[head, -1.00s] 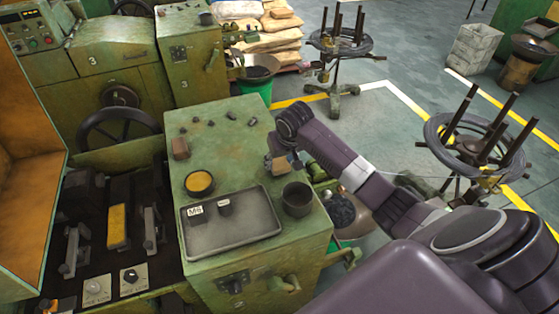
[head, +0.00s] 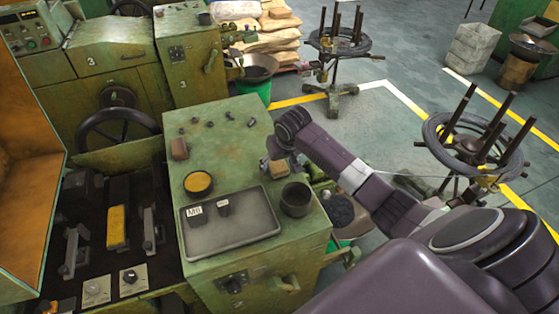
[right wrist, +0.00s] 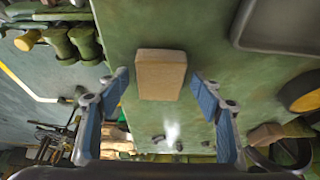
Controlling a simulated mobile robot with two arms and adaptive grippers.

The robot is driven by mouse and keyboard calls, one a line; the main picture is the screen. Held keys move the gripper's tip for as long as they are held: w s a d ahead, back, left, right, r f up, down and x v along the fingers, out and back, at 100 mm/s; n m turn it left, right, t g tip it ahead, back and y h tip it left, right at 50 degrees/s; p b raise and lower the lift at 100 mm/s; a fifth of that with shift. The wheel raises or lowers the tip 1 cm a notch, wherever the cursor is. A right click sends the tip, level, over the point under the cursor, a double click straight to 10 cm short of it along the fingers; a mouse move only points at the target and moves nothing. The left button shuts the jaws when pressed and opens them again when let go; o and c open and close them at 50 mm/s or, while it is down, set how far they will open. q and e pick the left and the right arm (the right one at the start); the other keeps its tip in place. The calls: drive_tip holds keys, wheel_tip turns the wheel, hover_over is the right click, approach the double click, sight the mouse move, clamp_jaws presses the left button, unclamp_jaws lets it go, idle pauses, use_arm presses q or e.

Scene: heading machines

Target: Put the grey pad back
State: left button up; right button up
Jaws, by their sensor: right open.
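The only pad-like block by my right gripper is a plain tan-grey one (head: 281,168). It lies on the green cabinet top (head: 240,150) near its right edge. In the right wrist view the block (right wrist: 161,74) lies ahead of the fingers, in line with the gap between them. My right gripper (head: 268,166) is open, its blue-padded fingers (right wrist: 160,105) on either side of that gap with nothing held. In the head view my wrist partly hides the gripper. My left gripper is out of view.
A reddish-brown block (head: 179,148) sits at the cabinet's left edge. A grey tray (head: 235,238) with small labelled items, a yellow-filled round tin (head: 198,183) and a dark cup (head: 295,200) stand nearer. Small dark parts lie at the back. The middle of the top is clear.

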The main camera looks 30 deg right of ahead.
drive_tip(key=b+v, duration=0.3)
drive_tip(key=v, duration=0.9)
drive_tip(key=shift+b, duration=0.35)
drive_tip(key=shift+r, duration=0.1)
drive_tip(key=shift+s, duration=0.1)
